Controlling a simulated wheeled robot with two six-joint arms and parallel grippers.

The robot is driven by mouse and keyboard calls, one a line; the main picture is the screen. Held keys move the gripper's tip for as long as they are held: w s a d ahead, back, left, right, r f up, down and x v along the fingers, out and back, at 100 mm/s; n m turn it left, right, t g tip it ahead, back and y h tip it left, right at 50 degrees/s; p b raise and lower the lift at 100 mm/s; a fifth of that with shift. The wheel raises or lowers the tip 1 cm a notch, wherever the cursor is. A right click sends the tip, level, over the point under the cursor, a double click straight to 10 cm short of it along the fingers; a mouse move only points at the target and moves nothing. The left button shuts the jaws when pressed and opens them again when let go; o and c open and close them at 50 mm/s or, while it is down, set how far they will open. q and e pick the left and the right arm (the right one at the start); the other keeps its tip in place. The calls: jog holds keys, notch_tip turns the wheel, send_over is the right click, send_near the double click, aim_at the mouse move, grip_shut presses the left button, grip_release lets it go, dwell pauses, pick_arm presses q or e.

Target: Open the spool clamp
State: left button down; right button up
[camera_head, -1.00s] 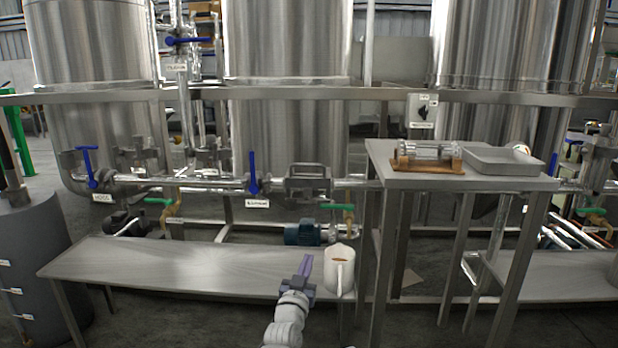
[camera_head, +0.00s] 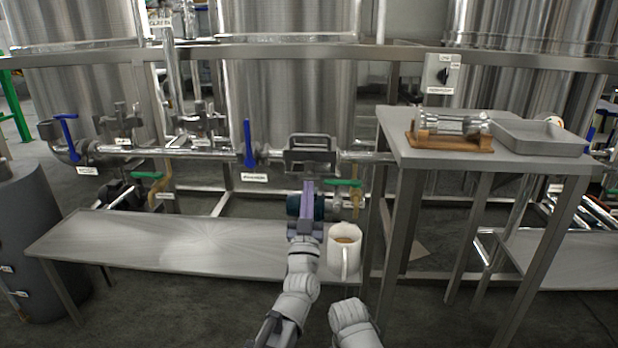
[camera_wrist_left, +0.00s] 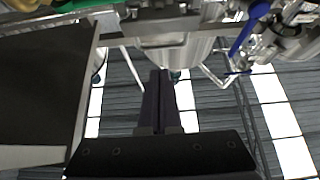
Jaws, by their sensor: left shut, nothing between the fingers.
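A grey bracket-like clamp with a raised handle frame (camera_head: 310,156) sits on the horizontal steel pipe in the head view. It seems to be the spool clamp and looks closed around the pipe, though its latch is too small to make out. My left gripper (camera_head: 307,184) is shut and empty, pointing up just below and in front of the clamp. In the left wrist view its dark fingers (camera_wrist_left: 158,76) lie together, pointing at the grey pipe fitting (camera_wrist_left: 160,24) at the top. Contact cannot be told. My right gripper is not in view.
A white mug (camera_head: 344,252) stands beside my left wrist on the low steel bench (camera_head: 170,245). A blue valve handle (camera_head: 248,145) is left of the clamp, a green one (camera_head: 342,183) below right. The taller table (camera_head: 400,150) bears a glass-and-metal piece on wood (camera_head: 450,130) and a tray (camera_head: 540,138).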

aim_at(312, 137)
pick_arm(q)
jog(key=p+x, duration=0.6)
jog(key=x, duration=0.6)
jog(key=shift+d+r+p, duration=0.1)
jog(key=shift+r+p, duration=0.05)
jog(key=shift+p, duration=0.15)
jog(key=shift+w+r, duration=0.15)
jog(key=shift+w, duration=0.35)
